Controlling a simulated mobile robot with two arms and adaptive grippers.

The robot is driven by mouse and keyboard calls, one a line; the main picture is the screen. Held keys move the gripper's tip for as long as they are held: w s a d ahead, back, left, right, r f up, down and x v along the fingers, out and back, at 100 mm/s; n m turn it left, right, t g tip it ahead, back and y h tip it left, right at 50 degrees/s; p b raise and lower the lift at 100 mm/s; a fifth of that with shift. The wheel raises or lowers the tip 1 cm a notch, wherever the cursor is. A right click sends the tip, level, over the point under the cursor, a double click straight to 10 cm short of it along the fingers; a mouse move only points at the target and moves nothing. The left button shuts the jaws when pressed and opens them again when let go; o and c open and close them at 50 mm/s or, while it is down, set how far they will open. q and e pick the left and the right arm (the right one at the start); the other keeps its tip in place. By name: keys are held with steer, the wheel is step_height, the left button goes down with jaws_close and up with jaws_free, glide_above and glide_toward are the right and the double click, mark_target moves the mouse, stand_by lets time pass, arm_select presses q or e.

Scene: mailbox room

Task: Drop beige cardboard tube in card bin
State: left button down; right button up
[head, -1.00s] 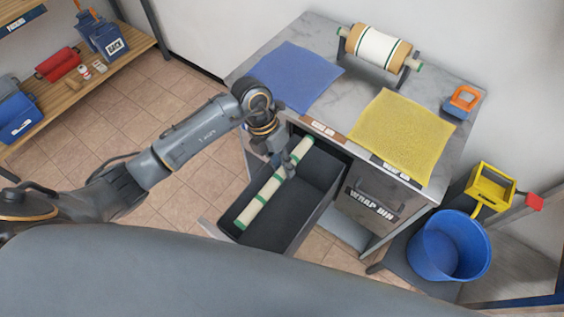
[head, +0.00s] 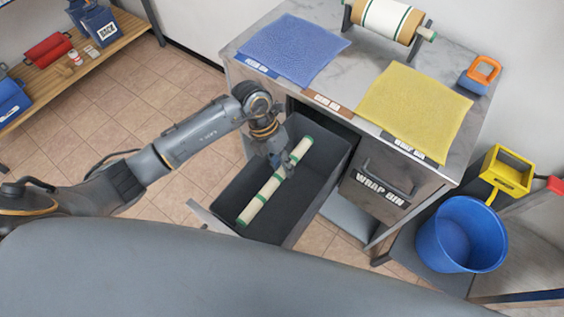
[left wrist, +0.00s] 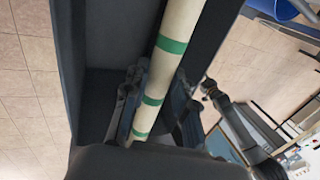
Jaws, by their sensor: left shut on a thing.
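The beige cardboard tube (head: 262,199) has green bands. My left gripper (head: 284,166) is shut on it towards its far end. The tube lies lengthwise within the outline of the open dark drawer (head: 225,203); whether it touches the drawer floor I cannot tell. In the left wrist view the tube (left wrist: 167,70) passes between the fingers of my left gripper (left wrist: 152,98), with the drawer wall (left wrist: 64,65) beside it. The drawer's front label is hidden from me. A brown label (head: 328,103) sits on the counter edge above the drawer. My right gripper is not in view.
The shut drawer (head: 381,187) to the right reads "WRAP BIN". A blue mat (head: 294,48) and a yellow mat (head: 415,110) lie on the counter (head: 375,60). A blue bucket (head: 462,235) stands at the right. A wooden shelf (head: 90,75) is at the far left.

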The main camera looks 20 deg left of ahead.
arm_select(q)
step_height(320, 180, down, 8)
steer(key=b, duration=0.5)
steer(key=shift+r, duration=0.1)
steer(key=c, duration=1)
jaws_free()
steer(key=shift+r, duration=0.1)
steer(key=v, duration=1.2)
